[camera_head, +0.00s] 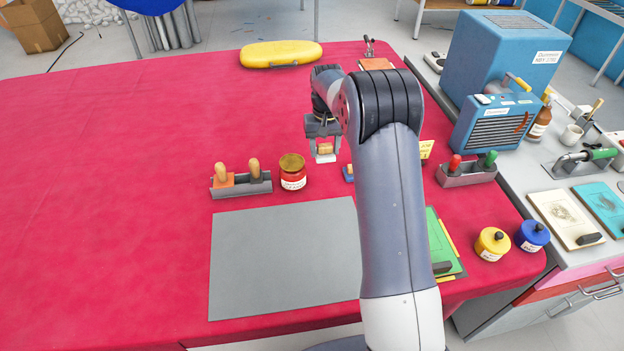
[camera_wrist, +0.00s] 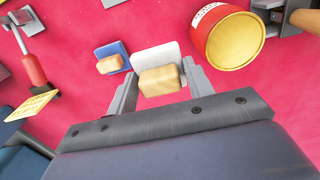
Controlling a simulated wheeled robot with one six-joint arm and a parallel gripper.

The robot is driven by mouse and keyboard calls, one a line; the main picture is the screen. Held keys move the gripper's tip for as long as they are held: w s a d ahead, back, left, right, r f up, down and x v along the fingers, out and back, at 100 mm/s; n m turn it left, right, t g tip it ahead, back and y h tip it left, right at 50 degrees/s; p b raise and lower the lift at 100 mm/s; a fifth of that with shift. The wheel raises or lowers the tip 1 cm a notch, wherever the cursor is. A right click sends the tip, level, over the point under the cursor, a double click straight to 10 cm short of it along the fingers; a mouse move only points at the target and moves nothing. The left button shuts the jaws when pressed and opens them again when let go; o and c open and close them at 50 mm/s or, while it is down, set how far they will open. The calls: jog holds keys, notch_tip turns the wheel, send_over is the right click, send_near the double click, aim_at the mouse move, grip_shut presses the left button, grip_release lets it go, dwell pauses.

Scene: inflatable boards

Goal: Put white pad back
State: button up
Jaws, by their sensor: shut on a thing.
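The white pad (camera_head: 326,158) has a tan wooden grip block. My gripper (camera_head: 324,143) is shut on that block and holds the pad over the red cloth, right of the red jar. In the wrist view, the white pad (camera_wrist: 157,56) shows beyond the block between my fingers (camera_wrist: 160,82). A blue pad (camera_wrist: 113,56) with a similar tan block lies just left of it there. In the head view the blue pad (camera_head: 348,173) is partly hidden behind my arm. I cannot tell how high the white pad is above the cloth.
A red jar (camera_head: 293,173) stands close by, left of my gripper. A grey holder (camera_head: 241,185) with wooden-handled tools is farther left. A grey sheet (camera_head: 285,258) lies in front. Another holder (camera_head: 467,174) stands right of my arm. The left cloth is clear.

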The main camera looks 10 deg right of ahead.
aim_at(324, 179)
jog(key=shift+f+p, duration=0.6)
jog(key=shift+f, duration=4.2)
jog(key=o, duration=0.7)
jog(key=shift+c, duration=0.2)
jog(key=shift+r, duration=0.1)
notch_tip(324, 179, up, 12)
jog(key=shift+r+b, duration=0.15)
jog(key=shift+b, duration=0.8)
